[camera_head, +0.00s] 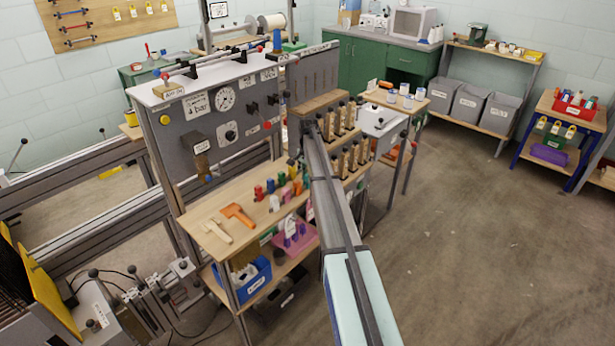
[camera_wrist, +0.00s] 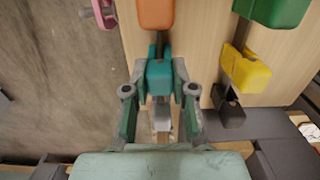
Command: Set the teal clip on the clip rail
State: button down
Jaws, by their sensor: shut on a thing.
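My gripper (camera_wrist: 158,90) shows in the wrist view with its two fingers on either side of the teal clip (camera_wrist: 158,77), closed on it. The clip is in the middle of the view above a pale wooden surface. A grey metal piece shows between the fingers just below it. I cannot tell whether the clip touches the wood. In the head view my arm hides the gripper and the teal clip cannot be made out. I cannot clearly identify the clip rail in either view.
An orange block (camera_wrist: 157,13) is just beyond the teal clip. A yellow clip (camera_wrist: 245,70) and a green one (camera_wrist: 272,10) are to the right; a pink piece (camera_wrist: 103,13) is at upper left. In the head view, several coloured pieces stand on the wooden bench (camera_head: 212,240) by an orange tool (camera_head: 238,213).

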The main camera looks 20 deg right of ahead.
jog(key=c, duration=0.9)
grip_release()
